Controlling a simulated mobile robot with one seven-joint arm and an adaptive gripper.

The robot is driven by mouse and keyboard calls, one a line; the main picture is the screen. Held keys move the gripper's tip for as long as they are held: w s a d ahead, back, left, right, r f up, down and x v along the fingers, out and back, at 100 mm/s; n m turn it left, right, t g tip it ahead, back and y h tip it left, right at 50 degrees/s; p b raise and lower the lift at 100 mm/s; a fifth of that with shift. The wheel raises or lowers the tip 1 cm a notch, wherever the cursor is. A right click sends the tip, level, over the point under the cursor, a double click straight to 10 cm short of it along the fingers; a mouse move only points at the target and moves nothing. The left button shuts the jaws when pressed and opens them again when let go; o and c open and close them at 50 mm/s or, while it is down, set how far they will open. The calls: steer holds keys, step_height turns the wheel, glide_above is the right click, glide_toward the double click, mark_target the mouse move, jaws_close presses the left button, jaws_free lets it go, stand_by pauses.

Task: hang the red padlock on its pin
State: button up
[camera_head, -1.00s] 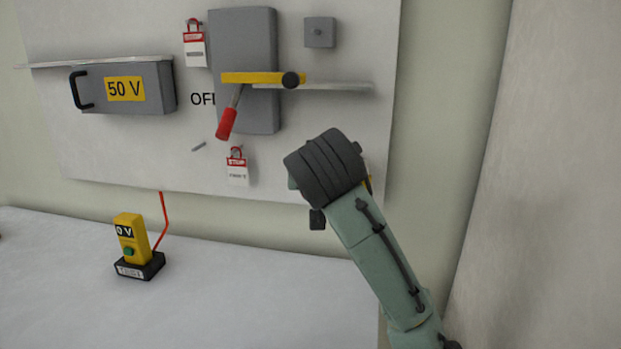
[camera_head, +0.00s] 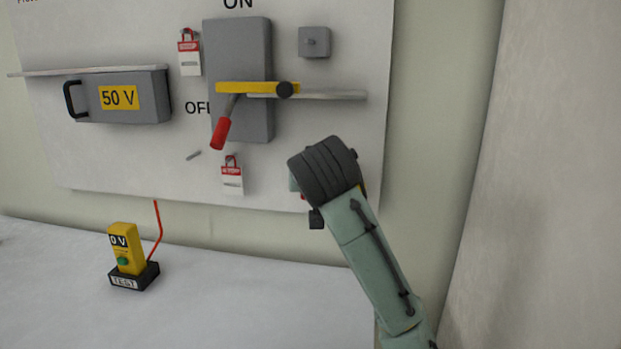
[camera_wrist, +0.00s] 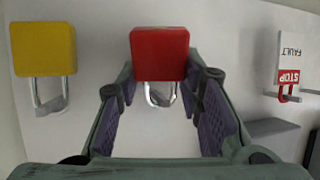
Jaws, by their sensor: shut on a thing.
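The red padlock (camera_wrist: 160,55) is between the fingers of my gripper (camera_wrist: 160,78) in the wrist view, its steel shackle towards the palm. My gripper is shut on it. In the head view my dark wrist (camera_head: 325,172) hides most of the gripper and the padlock, at the lower right of the panel. A bare grey pin (camera_head: 193,155) sticks out of the panel, left of my gripper and below the OFF label. I cannot tell from the frames whether it is the red padlock's pin.
A yellow padlock (camera_wrist: 43,50) hangs beside the red one. STOP tags hang at the lower panel (camera_head: 232,178) and upper left (camera_head: 190,55). A red-handled lever (camera_head: 222,132), a yellow bar (camera_head: 255,87) and a ledge (camera_head: 330,96) jut out. A yellow tester (camera_head: 126,250) stands on the bench.

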stand_by(0.3)
steer(key=o, duration=1.3)
